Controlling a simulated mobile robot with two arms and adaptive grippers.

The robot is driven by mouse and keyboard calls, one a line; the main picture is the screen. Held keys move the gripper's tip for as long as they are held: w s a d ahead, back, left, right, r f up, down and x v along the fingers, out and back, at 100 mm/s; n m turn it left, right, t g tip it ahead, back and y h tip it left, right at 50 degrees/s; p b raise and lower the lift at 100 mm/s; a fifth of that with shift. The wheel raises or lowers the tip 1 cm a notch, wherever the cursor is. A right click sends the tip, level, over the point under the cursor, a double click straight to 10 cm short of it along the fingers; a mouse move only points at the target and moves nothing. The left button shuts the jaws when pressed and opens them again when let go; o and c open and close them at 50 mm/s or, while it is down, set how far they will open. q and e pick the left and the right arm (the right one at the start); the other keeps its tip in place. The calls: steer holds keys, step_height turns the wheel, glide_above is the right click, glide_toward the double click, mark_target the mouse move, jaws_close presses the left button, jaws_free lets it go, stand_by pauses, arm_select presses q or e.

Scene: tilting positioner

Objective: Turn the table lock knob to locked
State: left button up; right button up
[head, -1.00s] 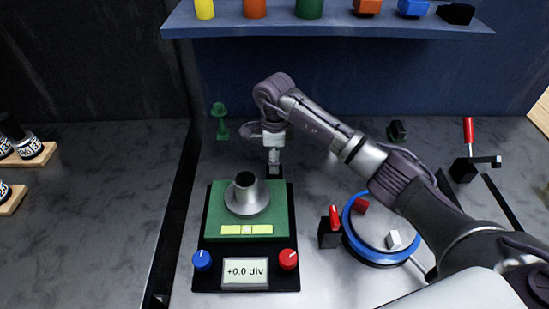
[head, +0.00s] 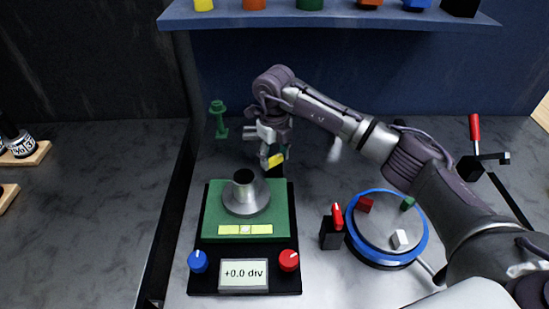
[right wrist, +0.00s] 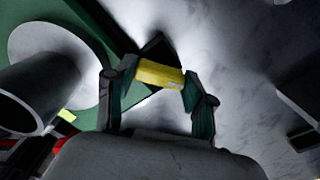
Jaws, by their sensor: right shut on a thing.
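The positioner has a black base (head: 210,235), a green plate (head: 275,210) and a display (head: 243,275) reading "+0.0 div". A blue knob (head: 198,262) and a red knob (head: 289,260) flank the display. My right gripper (head: 275,158) is behind the plate, shut on a yellow bar-shaped knob, seen in the head view (head: 276,160) and between the fingers in the right wrist view (right wrist: 160,74). A black post (head: 275,172) stands just below the yellow knob. I cannot read any lock marking. My left gripper is not in view.
A grey flanged cup (head: 246,196) sits on the plate. To the right are a black block with a red lever (head: 337,215) and a blue-rimmed round table (head: 424,240) with small blocks. A green stand (head: 219,120) is behind left. A shelf (head: 330,20) spans the back.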

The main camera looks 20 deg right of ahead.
mark_target(275, 157)
steer(key=m, duration=0.3)
steer(key=shift+m+b, duration=0.3)
steer(key=shift+b, duration=0.1)
steer(key=shift+r+m, duration=0.1)
steer(key=shift+m, duration=1.7)
steer(key=shift+w, duration=0.1)
steer(key=o, duration=1.2)
steer(key=shift+b, duration=0.3)
steer(key=shift+c, duration=0.2)
step_height(275, 157, up, 12)
